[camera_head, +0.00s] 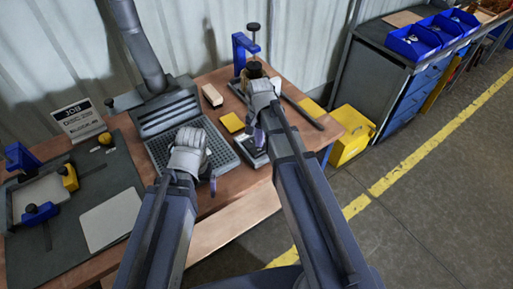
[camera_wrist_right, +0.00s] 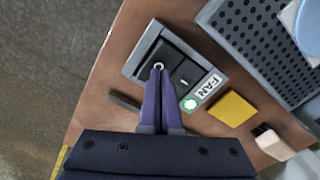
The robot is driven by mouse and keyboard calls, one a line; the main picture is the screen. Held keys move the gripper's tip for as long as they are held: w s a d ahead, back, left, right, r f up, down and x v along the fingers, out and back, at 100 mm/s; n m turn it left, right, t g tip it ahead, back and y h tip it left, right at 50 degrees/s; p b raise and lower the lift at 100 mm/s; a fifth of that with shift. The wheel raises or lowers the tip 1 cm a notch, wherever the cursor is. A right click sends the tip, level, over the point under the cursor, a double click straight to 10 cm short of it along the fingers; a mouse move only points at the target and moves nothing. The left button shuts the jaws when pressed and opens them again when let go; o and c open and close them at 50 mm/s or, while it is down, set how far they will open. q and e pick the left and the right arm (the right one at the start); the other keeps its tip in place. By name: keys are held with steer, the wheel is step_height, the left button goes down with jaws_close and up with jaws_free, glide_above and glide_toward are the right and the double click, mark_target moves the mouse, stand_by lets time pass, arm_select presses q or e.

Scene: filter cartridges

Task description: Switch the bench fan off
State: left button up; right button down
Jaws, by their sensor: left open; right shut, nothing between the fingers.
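The fan switch box shows in the right wrist view as a grey plate (camera_wrist_right: 140,60) with a FAN label (camera_wrist_right: 207,86). It carries a black rocker (camera_wrist_right: 187,72) marked with a ring and a bar, and a green lamp (camera_wrist_right: 190,104) that looks lit. My right gripper (camera_wrist_right: 157,72) is shut and empty, its tips at the ring end of the rocker; whether they touch it is unclear. In the head view, my right gripper (camera_head: 259,138) partly covers the box (camera_head: 251,155). My left gripper (camera_head: 191,178) is open and empty over the perforated grille near the bench front.
A grey hood with a slotted back (camera_head: 168,112) and duct (camera_head: 138,45) stands behind the perforated grille (camera_head: 222,152). A dark mat with tools lies at left.

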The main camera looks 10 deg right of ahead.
mark_target(259, 149)
arm_select(q)
steer(key=shift+f+b, duration=1)
steer(key=shift+f, duration=0.05)
arm_select(e)
steer(key=shift+f, duration=1.05)
arm_select(q)
steer(key=shift+r, duration=0.1)
arm_select(e)
steer(key=shift+r, duration=0.1)
step_height(259, 149, up, 7)
steer(key=p, duration=0.7)
arm_select(q)
step_height(259, 149, up, 7)
arm_select(e)
steer(key=s+a+n+h, duration=0.1)
steer(key=s+a+n, duration=0.9)
steer(key=s, duration=0.4)
steer(key=shift+s+a+n, duration=0.15)
steer(key=shift+a+n, duration=0.1)
steer(key=shift+n, duration=0.65)
